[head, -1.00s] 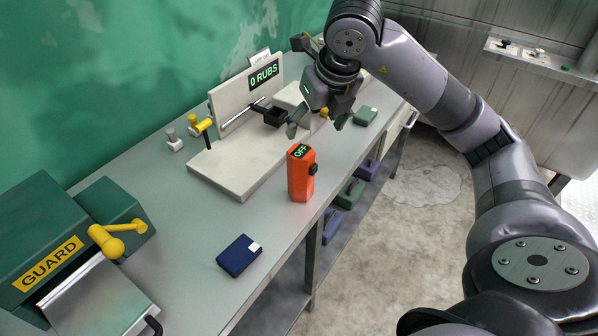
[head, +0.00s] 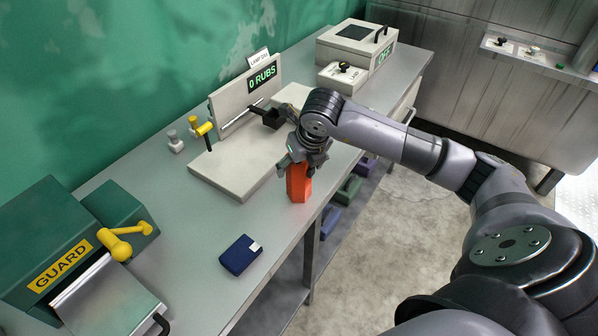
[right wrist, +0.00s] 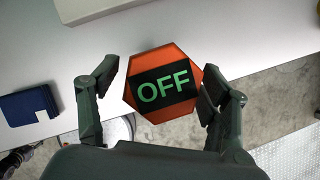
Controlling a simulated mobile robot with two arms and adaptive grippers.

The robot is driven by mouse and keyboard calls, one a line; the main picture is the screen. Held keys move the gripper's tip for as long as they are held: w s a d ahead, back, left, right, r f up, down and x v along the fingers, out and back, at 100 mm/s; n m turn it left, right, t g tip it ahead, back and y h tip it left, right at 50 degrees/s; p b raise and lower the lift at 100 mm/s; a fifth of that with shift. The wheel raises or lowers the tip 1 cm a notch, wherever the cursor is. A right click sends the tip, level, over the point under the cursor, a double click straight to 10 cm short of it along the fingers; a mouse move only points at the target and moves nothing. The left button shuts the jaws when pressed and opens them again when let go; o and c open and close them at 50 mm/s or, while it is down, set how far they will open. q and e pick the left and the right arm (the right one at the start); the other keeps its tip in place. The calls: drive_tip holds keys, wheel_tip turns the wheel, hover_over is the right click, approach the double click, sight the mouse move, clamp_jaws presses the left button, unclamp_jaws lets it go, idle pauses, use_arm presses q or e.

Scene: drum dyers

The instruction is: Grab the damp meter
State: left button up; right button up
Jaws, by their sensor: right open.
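The damp meter (head: 298,187) is an orange upright block standing on the bench near its front edge. In the right wrist view its top (right wrist: 163,86) shows a black display reading OFF in green. My right gripper (head: 303,162) is directly above it, pointing down, and hides its top in the head view. In the right wrist view the open fingers (right wrist: 160,92) stand on either side of the meter; the right finger is close to it or touching, and a gap shows at the left finger. My left gripper is not in view.
A dark blue folded cloth (head: 240,256) lies on the bench in front. The rub tester (head: 232,172) with a 0 RUBS display stands behind the meter. A green GUARD machine (head: 48,240) is at the left, and a beige box (head: 355,50) at the far end.

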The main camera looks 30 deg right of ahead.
drive_tip(key=shift+w+f, duration=0.1)
drive_tip(key=shift+f, duration=0.1)
drive_tip(key=shift+c, duration=0.6)
drive_tip(key=c, duration=1.3)
drive_tip(key=shift+c, duration=0.3)
drive_tip(key=shift+r, duration=0.2)
